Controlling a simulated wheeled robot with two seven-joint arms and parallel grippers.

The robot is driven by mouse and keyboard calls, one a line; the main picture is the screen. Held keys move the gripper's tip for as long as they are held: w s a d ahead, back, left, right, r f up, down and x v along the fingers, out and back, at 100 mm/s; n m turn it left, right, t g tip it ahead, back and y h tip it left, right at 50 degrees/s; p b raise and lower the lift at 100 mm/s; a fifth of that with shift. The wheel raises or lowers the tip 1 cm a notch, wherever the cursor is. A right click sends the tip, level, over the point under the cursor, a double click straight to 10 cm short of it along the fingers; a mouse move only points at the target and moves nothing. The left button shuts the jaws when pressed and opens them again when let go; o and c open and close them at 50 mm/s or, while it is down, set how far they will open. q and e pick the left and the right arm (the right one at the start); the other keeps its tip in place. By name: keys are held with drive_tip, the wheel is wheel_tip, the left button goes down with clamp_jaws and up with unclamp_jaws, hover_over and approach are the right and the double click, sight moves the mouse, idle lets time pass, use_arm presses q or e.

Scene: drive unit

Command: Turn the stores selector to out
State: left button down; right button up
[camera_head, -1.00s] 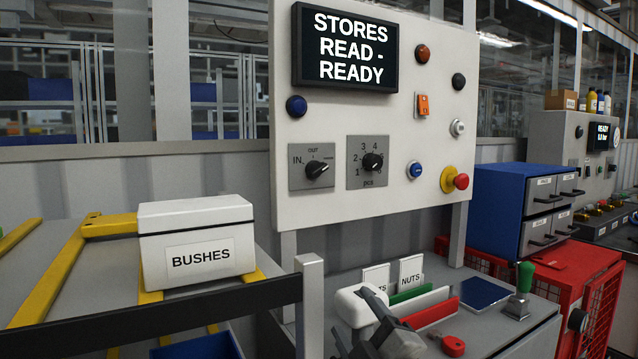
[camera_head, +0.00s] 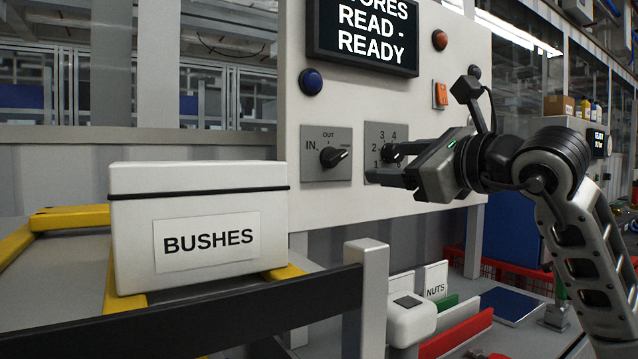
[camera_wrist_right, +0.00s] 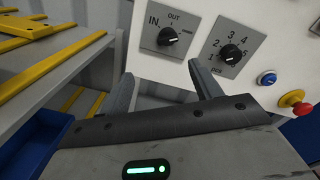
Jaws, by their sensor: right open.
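The stores selector (camera_head: 335,156) is a black knob on a grey plate, marked IN at left and OUT at top, with a small unreadable mark at right. Its pointer is turned to the right, away from OUT. It also shows in the right wrist view (camera_wrist_right: 167,37). My right gripper (camera_head: 384,164) is open and empty, to the right of the selector and in front of the numbered plate, partly hiding that knob. In the right wrist view its fingers (camera_wrist_right: 160,76) point towards the panel, below the selector and apart from it. My left gripper is not in view.
The numbered pcs knob (camera_wrist_right: 231,53) sits right of the selector. A blue button (camera_head: 311,81), an orange switch (camera_head: 440,95) and a red mushroom button (camera_wrist_right: 299,108) are also on the panel. A white BUSHES box (camera_head: 200,215) stands at left on the rack.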

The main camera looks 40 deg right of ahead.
sight(339, 157)
drive_tip(key=shift+h, duration=0.3)
drive_tip(key=w+p, duration=0.3)
drive_tip(key=w, duration=0.1)
drive_tip(key=w+d+p, duration=0.1)
drive_tip(key=w+p, duration=0.2)
drive_tip(key=w, duration=0.2)
drive_tip(key=w+d+r+p, duration=0.1)
drive_tip(key=w+p, duration=0.3)
drive_tip(key=w, duration=0.1)
drive_tip(key=shift+d, duration=0.25)
drive_tip(key=shift+w+f+p, duration=0.2)
drive_tip(key=shift+w+p, duration=0.1)
drive_tip(key=shift+w, duration=0.1)
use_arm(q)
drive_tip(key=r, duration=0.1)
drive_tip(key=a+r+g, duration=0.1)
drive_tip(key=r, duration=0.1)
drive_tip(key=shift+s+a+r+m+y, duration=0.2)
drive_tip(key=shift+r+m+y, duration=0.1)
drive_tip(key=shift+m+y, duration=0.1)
use_arm(e)
drive_tip(key=shift+f, duration=0.1)
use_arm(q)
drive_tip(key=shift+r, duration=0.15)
use_arm(e)
drive_tip(key=c, duration=1)
